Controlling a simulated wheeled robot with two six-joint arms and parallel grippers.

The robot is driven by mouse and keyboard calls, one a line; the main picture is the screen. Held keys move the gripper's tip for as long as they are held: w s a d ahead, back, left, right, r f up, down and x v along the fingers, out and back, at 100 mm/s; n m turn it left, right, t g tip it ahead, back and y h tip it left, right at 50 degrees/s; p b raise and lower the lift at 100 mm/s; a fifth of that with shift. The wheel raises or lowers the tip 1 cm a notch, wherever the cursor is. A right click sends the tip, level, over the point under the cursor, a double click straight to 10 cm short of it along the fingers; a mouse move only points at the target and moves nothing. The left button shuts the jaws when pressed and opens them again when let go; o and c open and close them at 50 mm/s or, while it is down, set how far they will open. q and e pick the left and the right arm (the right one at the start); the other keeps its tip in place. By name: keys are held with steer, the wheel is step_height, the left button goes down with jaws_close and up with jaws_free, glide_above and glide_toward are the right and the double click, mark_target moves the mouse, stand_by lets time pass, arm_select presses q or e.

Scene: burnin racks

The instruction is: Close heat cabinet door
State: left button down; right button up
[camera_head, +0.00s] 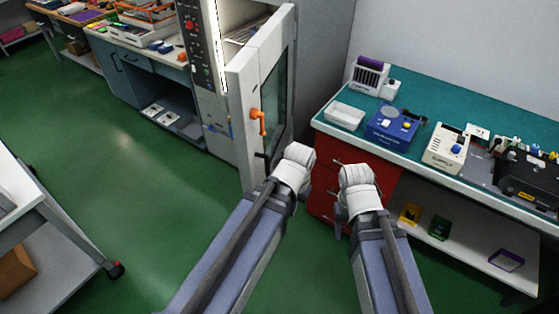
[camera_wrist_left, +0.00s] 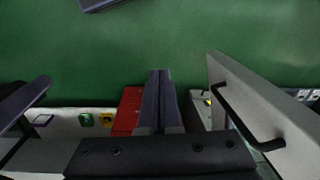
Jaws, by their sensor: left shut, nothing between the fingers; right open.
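The heat cabinet (camera_head: 207,60) stands at the upper middle of the head view with its interior partly showing. My right gripper (camera_head: 352,195) is open and empty, before the red drawers.
A teal-topped workbench (camera_head: 420,165) with devices and red drawers (camera_head: 350,180) stands on the right. Another bench (camera_head: 120,65) is at the back left. A wheeled cart (camera_head: 60,235) stands at the left. The green floor between is clear.

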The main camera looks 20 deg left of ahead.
arm_select(q)
steer(key=w+a+r+m+y+p, duration=0.2)
steer(key=w+r+m+y, duration=0.6)
steer(key=w+m, duration=0.5)
step_height(320, 180, up, 2)
steer(key=m+p, duration=0.1)
steer(key=m, duration=0.1)
steer(key=shift+a+m, duration=0.15)
steer(key=shift+m, duration=0.25)
arm_select(e)
step_height(320, 180, up, 4)
steer(key=shift+d+f, duration=0.1)
steer(key=shift+d, duration=0.05)
arm_select(q)
steer(key=shift+s, duration=0.1)
arm_select(e)
steer(key=shift+f, duration=0.15)
